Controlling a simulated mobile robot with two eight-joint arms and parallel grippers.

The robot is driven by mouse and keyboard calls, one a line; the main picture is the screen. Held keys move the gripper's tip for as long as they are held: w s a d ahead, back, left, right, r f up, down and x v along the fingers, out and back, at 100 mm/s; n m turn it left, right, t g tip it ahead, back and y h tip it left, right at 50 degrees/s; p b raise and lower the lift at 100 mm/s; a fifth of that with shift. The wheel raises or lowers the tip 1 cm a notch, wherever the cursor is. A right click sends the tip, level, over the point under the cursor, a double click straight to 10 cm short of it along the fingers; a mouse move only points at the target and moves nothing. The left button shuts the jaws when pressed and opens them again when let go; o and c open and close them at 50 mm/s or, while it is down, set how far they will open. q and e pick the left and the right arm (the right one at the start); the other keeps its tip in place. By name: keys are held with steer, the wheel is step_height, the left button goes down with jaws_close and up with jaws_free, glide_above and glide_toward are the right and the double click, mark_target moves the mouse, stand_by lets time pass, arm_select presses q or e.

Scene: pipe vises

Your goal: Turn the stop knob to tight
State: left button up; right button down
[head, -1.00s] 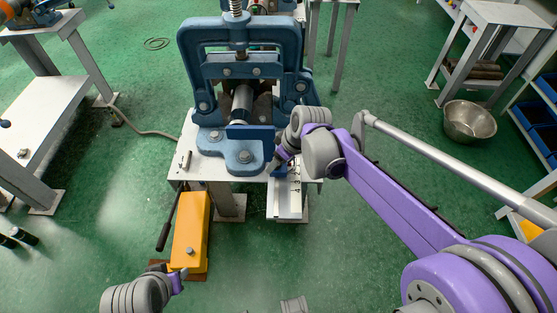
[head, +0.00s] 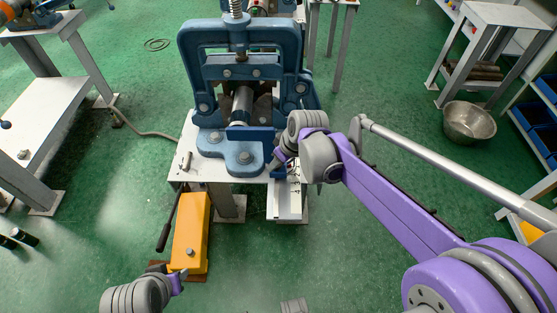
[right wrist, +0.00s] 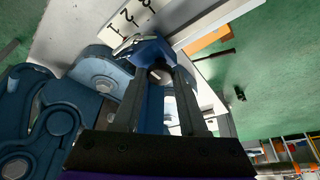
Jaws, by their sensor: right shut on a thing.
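The stop knob is a small blue knob (right wrist: 150,50) on the numbered scale at the front right of the vise. In the head view the blue knob (head: 279,172) is partly covered by my right gripper (head: 281,160). In the right wrist view the two dark fingers of my right gripper (right wrist: 155,75) reach the knob and are shut on it. The white scale (right wrist: 127,22) with black numbers lies beside the knob. My left gripper (head: 176,272) is low at the front, near the orange box; its fingers are too small to tell open or shut.
The large blue pipe vise (head: 189,70) stands on a white table (head: 190,150) and holds a grey pipe (head: 241,103). The orange box (head: 191,235) with a black lever stands on the floor in front. A metal bowl (head: 470,120) sits at the right.

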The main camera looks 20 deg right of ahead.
steer(key=shift+m, duration=0.3)
steer(key=shift+c, duration=2.2)
jaws_free()
steer(key=p+v, duration=0.1)
steer(key=v, duration=0.9)
steer(key=shift+s+r+p, duration=0.25)
steer(key=shift+r+p, duration=0.1)
steer(key=shift+p, duration=0.05)
steer(key=s+d+f+m+t+h+p, duration=0.1)
steer(key=s+m+p, duration=0.4)
steer(key=s, duration=1.2)
steer(key=d+h+p, duration=0.1)
steer(key=p, duration=0.2)
steer(key=shift+s+d+m+t, duration=0.25)
steer(key=shift+s+m+t, duration=0.05)
